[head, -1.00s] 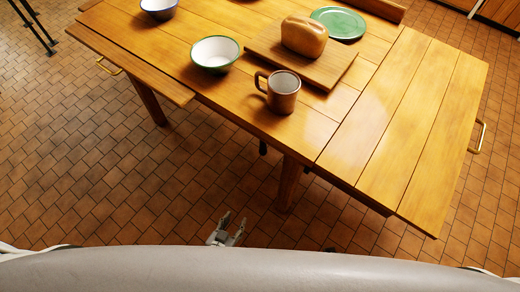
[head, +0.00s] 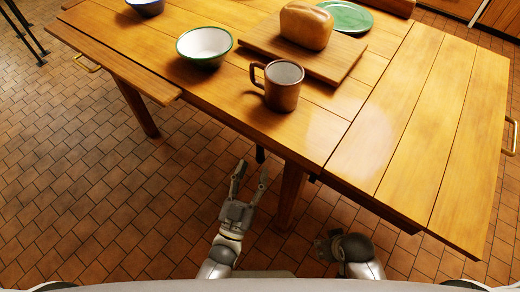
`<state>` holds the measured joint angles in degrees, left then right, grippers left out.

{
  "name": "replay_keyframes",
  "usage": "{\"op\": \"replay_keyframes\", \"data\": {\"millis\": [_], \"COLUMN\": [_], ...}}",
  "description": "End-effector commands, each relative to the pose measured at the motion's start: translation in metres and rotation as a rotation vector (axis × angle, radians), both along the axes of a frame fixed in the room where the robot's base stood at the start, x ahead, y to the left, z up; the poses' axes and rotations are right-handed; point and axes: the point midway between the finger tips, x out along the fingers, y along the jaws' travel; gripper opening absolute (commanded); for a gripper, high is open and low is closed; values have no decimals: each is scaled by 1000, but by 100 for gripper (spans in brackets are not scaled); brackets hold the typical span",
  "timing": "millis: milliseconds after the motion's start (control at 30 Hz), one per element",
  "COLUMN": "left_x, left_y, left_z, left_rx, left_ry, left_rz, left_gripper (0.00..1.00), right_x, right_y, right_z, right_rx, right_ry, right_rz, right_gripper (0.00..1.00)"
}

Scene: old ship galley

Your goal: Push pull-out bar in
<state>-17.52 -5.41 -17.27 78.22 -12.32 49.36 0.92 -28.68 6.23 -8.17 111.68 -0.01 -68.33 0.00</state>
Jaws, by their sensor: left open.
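A wooden draw-leaf table fills the upper part of the head view. A short dark bar end (head: 260,154) shows below its near edge; I cannot tell for certain whether this is the pull-out bar. My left gripper (head: 252,168) is open and empty, its fingers pointing up the picture towards that bar end. I cannot tell whether they touch it. My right gripper (head: 327,246) is low in the picture, right of the near table leg (head: 290,196); its fingers cannot be made out clearly.
The tabletop carries a brown mug (head: 283,88), a white bowl (head: 205,46) with a green rim, a board (head: 345,66) with a loaf (head: 306,25), and a green plate (head: 345,16). End leaves with brass handles jut out left (head: 125,82) and right (head: 470,140). The tiled floor (head: 90,215) is open at left.

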Motion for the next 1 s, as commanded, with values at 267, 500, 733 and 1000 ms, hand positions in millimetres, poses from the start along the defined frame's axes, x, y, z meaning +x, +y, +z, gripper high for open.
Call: {"op": "replay_keyframes", "data": {"millis": [267,500,733,1000], "left_x": [43,57,57,57], "left_y": [-16,-21,-22,-21], "left_z": [19,24,24,24], "left_rx": [-2,1,1,0], "left_ry": [1,3,3,3], "left_rz": [1,1,1,1], "left_gripper": [42,42,42,10], "right_x": [1,1,1,1], "right_y": [0,0,1,1], "right_z": [1,2,3,3], "right_rx": [0,0,0,1], "right_ry": [-1,-2,-2,-3], "right_rz": [0,0,0,0], "right_gripper": [40,40,40,40]}}
